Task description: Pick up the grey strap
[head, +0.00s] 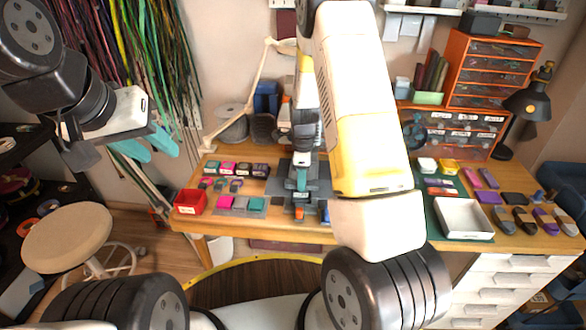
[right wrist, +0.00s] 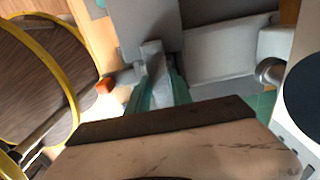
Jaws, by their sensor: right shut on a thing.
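My right gripper (head: 302,181) is over the middle of the workbench, above a dark grey fixture. In the right wrist view its teal fingers (right wrist: 158,88) are closed on a narrow grey piece, which looks like the grey strap (right wrist: 152,57). The strap's far part merges with grey surfaces behind it, so I cannot tell its full length or whether it still touches the fixture. My left gripper (head: 131,149) hangs in the air at the left, clear of the bench, with its two teal fingers apart and nothing between them.
A red bin (head: 190,202) and small coloured pieces lie left of the fixture. A white tray (head: 463,219) and several strap rolls lie at the right. A stool (head: 67,236) stands at the left. Hanging cords (head: 130,60) are behind my left gripper. An orange drawer unit (head: 490,68) stands behind.

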